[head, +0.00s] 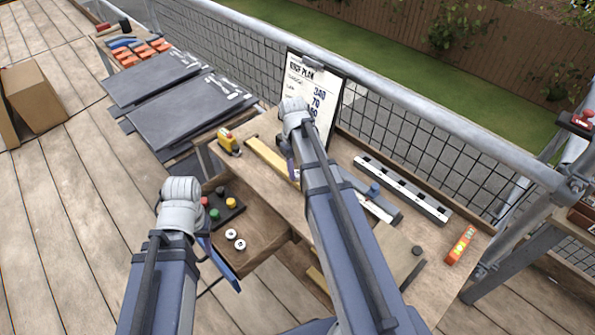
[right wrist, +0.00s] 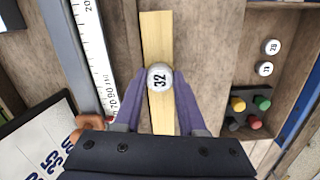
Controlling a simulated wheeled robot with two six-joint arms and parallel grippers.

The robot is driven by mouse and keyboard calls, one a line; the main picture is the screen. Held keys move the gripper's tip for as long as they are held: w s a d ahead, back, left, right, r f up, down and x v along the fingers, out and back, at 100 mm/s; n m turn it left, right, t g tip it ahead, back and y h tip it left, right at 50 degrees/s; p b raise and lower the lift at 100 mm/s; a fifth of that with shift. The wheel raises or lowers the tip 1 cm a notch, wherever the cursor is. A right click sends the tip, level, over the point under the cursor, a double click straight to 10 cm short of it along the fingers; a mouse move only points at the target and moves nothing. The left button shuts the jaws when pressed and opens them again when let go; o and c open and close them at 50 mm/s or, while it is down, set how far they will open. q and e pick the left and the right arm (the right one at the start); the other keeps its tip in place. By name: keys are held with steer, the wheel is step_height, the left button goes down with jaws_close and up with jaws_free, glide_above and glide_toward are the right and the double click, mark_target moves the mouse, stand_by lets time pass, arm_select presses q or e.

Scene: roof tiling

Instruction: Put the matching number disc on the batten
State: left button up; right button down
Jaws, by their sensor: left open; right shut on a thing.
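A white number disc (right wrist: 159,77) marked 32 is between the purple fingers of my right gripper (right wrist: 160,100), which is shut on it. The disc is over the pale yellow batten (right wrist: 156,30); I cannot tell whether they touch. The batten (head: 268,158) also shows on the workbench in the head view, partly hidden by my right arm. Two more white discs (head: 235,239) lie in the open drawer; they also show in the right wrist view (right wrist: 269,57). The roof plan board (head: 310,95) stands at the bench's back. My left gripper (head: 218,262) is open beside the drawer.
A dark holder with coloured pegs (head: 224,207) is in the drawer. A yellow tool (head: 229,142), a slotted rail (head: 403,189) and an orange level (head: 461,244) lie on the bench. Dark slabs (head: 190,108) lie to the left. A railing runs behind.

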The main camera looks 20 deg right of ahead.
steer(key=shift+c, duration=2.4)
jaws_free()
step_height(320, 180, up, 12)
steer(key=p, duration=1.3)
steer(key=s+a+n, duration=0.1)
steer(key=s+a, duration=0.6)
steer(key=a, duration=0.3)
steer(key=s+a+h, duration=0.1)
steer(key=s+a, duration=0.5)
steer(key=a, duration=0.5)
steer(key=shift+s+a+n+t+b, duration=0.2)
steer(key=shift+s+n+t+b, duration=0.1)
steer(key=shift+s+n, duration=0.1)
steer(key=shift+r, duration=0.1)
